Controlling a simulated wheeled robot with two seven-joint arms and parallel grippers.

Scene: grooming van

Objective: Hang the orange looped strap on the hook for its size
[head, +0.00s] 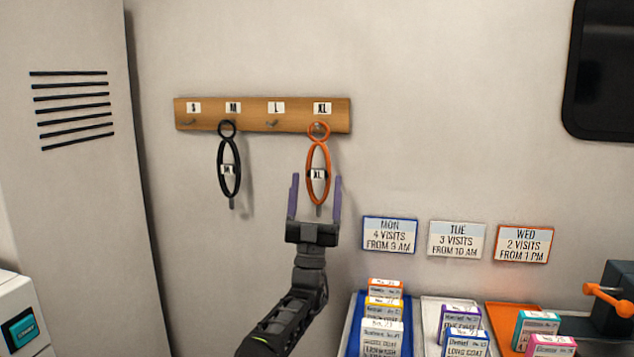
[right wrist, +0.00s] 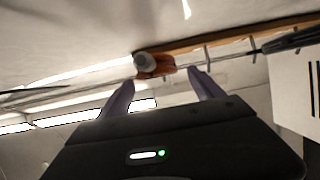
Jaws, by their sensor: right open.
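The orange looped strap (head: 318,160) hangs from the hook under the XL label on the wooden hook board (head: 265,122). Its own tag reads XL. My right gripper (head: 315,190) is open just below, with its two purple fingers apart on either side of the strap's lower end. In the right wrist view the strap's end (right wrist: 150,66) shows beyond the fingertips of the gripper (right wrist: 160,85), seen from below. A black looped strap (head: 229,165) tagged M hangs under the M label. The S hook (head: 190,122) and L hook (head: 272,123) are empty. My left gripper is not in view.
Three day signs, MON (head: 389,235), TUE (head: 457,240) and WED (head: 524,244), are on the wall at right. Below them are coloured trays with several small boxes (head: 382,335). The wall around the hook board is clear.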

